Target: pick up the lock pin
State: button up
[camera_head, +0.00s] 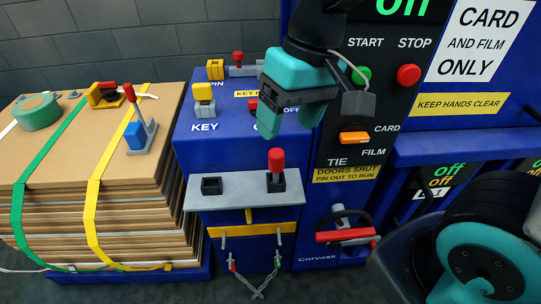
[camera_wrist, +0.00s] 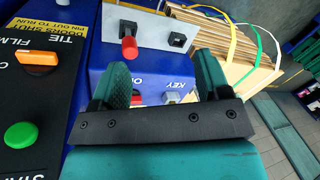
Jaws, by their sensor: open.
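The lock pin, with a red cylindrical head (camera_head: 276,160), stands upright in a black socket on a grey shelf (camera_head: 243,192). It also shows in the wrist view as a red cylinder (camera_wrist: 129,46), just beyond the left finger. A second black socket (camera_head: 211,186) to its left on the shelf looks empty; it also shows in the wrist view (camera_wrist: 177,40). My gripper (camera_head: 289,122) is open and empty, above the pin in the head view and apart from it. In the wrist view its teal fingers (camera_wrist: 163,82) are spread, with the blue cabinet between them.
The blue cabinet (camera_head: 225,150) carries a yellow key block (camera_head: 203,93) and a red-handled switch (camera_head: 238,58). The black panel right of my gripper has a green START button (camera_head: 361,76), red STOP button (camera_head: 409,74) and orange selector (camera_head: 354,137). A strapped cardboard stack (camera_head: 60,165) stands left.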

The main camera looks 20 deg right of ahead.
aim_at(277, 153)
jog(key=w+d+f+m+h, duration=0.1)
jog(key=w+f+m, duration=0.1)
jog(key=w+m, duration=0.25)
jog(key=w+d+f+m+h, duration=0.1)
jog(key=w+d+f+m, duration=0.15)
jog(key=w, duration=0.35)
jog(key=shift+m+h, duration=0.3)
jog(key=f, duration=0.6)
jog(key=f+p, duration=0.1)
jog(key=f, duration=0.3)
jog(key=shift+w+a+f, duration=0.1)
jog(key=shift+w+a, duration=0.1)
jog(key=shift+a, duration=0.1)
jog(key=shift+s+f+p, duration=0.1)
jog(key=shift+f+p, duration=0.8)
jog(key=shift+f, duration=2.05)
jog(key=c, duration=1.1)
